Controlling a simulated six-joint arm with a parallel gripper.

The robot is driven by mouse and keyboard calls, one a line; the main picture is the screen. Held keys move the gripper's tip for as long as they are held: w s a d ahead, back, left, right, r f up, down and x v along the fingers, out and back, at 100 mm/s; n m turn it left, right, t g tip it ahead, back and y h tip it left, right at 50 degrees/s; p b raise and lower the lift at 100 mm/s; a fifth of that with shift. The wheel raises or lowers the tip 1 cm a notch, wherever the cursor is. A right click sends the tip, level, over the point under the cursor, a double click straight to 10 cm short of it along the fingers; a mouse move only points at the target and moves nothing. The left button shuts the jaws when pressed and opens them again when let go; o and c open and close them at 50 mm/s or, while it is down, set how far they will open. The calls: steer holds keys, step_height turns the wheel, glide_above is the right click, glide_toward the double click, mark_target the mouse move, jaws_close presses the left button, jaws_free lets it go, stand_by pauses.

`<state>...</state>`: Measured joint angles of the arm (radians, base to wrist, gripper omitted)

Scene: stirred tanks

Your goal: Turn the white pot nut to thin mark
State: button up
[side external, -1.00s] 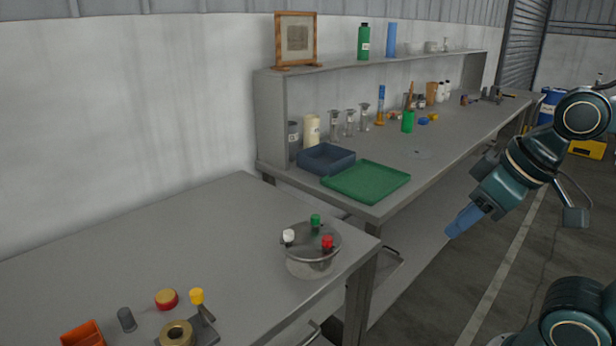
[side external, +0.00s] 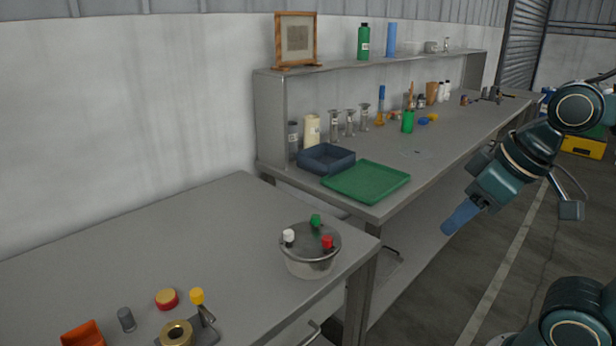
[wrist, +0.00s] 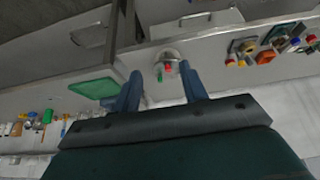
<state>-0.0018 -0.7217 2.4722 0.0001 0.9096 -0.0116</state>
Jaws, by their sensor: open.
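The metal pot (side external: 310,258) stands near the right end of the front bench, with a white nut (side external: 288,236), a green nut (side external: 315,220) and a red nut (side external: 327,242) around its lid. My gripper (side external: 452,226) is to the right of the bench, well apart from the pot and pointing down and left. In the wrist view my gripper (wrist: 162,82) is open and empty, with the pot (wrist: 167,56) showing beyond and between its fingers. The white nut cannot be made out there, and the thin mark is too small to tell in either view.
A green tray (side external: 366,181) and a dark blue bin (side external: 326,158) lie on the rear bench. A yellow-topped lever (side external: 197,297), a red-and-yellow cap (side external: 166,299), a grey peg (side external: 126,319) and an orange holder (side external: 82,334) sit at the front bench's near edge. The bench left of the pot is clear.

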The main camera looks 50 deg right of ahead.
steer(key=w+r+n+g, duration=0.2)
steer(key=w+r, duration=0.2)
steer(key=w, duration=0.5)
steer(key=n+g, duration=0.4)
steer(key=n, duration=0.1)
glide_above(289, 232)
step_height(289, 232, down, 7)
steer(key=shift+f, duration=0.2)
step_height(289, 232, down, 14)
steer(key=shift+r, duration=0.1)
jaws_close()
